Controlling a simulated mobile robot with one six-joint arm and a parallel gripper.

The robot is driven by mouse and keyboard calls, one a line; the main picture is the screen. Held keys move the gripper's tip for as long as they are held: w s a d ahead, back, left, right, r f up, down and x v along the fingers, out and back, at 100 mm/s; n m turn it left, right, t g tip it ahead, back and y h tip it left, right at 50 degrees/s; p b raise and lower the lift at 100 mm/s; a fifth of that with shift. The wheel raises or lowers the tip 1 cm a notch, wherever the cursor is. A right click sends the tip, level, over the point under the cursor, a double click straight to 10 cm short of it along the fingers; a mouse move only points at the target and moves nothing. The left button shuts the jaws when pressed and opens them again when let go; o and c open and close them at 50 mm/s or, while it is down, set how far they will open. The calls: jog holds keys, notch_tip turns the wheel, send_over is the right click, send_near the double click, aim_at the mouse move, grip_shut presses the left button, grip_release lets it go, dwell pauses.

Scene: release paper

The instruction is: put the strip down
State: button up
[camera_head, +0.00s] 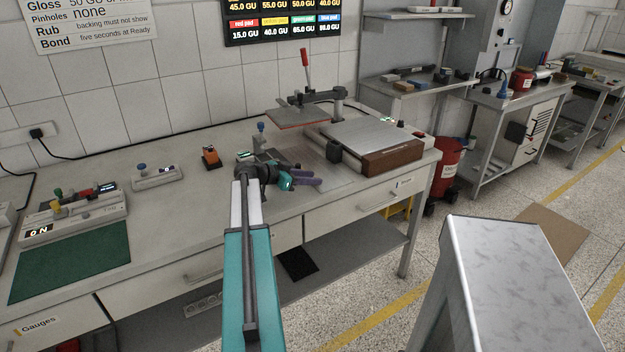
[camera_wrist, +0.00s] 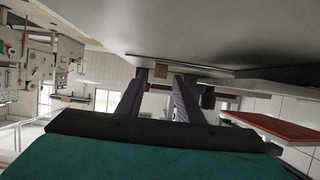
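My gripper (camera_head: 318,176) is low over the bench, left of the press. Its two purple fingers point right in the head view. A faint, see-through sheet or plate (camera_head: 343,178) lies on the bench around and beyond the fingertips. I cannot tell whether it is the strip, and the arm and fingers hide part of that area.
The press has a flat metal bed (camera_head: 365,138), a brown front block (camera_head: 392,163) and a raised red-edged plate (camera_head: 298,118). A small orange-and-black device (camera_head: 210,156) and a green mat (camera_head: 70,261) are to the left. The bench front between mat and arm is clear.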

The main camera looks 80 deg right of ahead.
jog(key=b+v, duration=0.1)
jog(key=v, duration=1)
jog(key=shift+b, duration=0.3)
jog(key=shift+s, duration=0.1)
jog(key=shift+s, duration=0.1)
